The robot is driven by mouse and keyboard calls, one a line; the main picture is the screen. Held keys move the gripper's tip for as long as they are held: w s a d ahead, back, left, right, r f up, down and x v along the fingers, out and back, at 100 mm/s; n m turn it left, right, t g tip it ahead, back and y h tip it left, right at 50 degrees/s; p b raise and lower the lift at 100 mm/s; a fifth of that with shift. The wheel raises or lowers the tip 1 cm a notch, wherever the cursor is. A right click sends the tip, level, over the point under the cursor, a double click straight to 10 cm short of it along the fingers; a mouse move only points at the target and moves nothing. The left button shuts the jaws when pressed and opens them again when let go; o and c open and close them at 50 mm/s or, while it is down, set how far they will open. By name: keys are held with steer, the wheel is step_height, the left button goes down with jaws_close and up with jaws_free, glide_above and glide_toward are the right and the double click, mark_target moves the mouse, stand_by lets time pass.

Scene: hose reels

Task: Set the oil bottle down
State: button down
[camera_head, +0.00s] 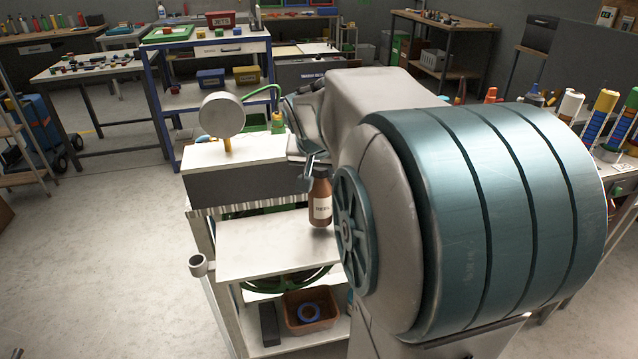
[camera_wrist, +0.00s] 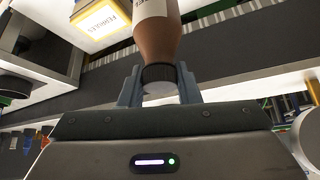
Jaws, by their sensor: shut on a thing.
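The oil bottle (camera_head: 320,203) is brown with a white label and hangs upright from my gripper (camera_head: 316,160) over the white middle shelf (camera_head: 265,250) of the bench. I cannot tell if its base touches the shelf. In the wrist view, the two fingers of my gripper (camera_wrist: 158,85) are shut on the dark cap at the neck of the bottle (camera_wrist: 158,42). My arm covers the right side of the bench in the head view.
A raised white-topped block (camera_head: 245,150) stands behind the shelf, with a round grey disc (camera_head: 222,114) on a yellow post. A small cup holder (camera_head: 199,266) juts out at the left. Below is a brown bin (camera_head: 311,311) holding a blue ring. The shelf's left part is clear.

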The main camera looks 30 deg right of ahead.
mark_target(320, 180)
steer(key=shift+f, duration=1.65)
steer(key=shift+f+b, duration=0.2)
steer(key=shift+b, duration=0.2)
steer(key=c, duration=1.1)
jaws_free()
steer(key=shift+r, duration=0.1)
steer(key=shift+r, duration=0.1)
